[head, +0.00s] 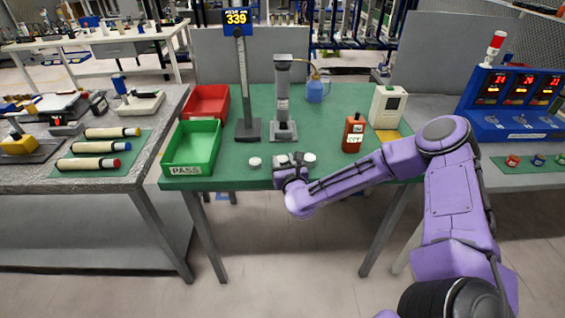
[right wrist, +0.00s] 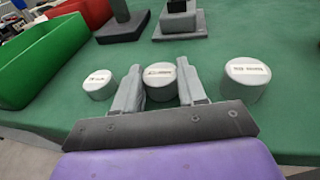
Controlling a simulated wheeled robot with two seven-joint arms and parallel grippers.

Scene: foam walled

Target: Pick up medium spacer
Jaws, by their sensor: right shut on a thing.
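The medium spacer (right wrist: 160,82) is a pale round cylinder with a marked top, the middle one of three in the right wrist view. My right gripper (right wrist: 157,90) has one finger on each side of it and is shut on it. In the head view the right gripper (head: 288,161) is at the front edge of the green table and largely hides this spacer. I cannot tell whether the spacer is off the table. A smaller spacer (right wrist: 98,83) stands to the left and a larger spacer (right wrist: 246,80) to the right, both apart from the fingers. My left gripper is not in view.
On the green table (head: 345,105) stand a green PASS bin (head: 192,172), a red bin (head: 206,101), a height gauge (head: 243,95), a grey press-like stand (head: 283,105), an orange device (head: 353,134) and a blue bottle (head: 314,90). The table's middle is partly clear.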

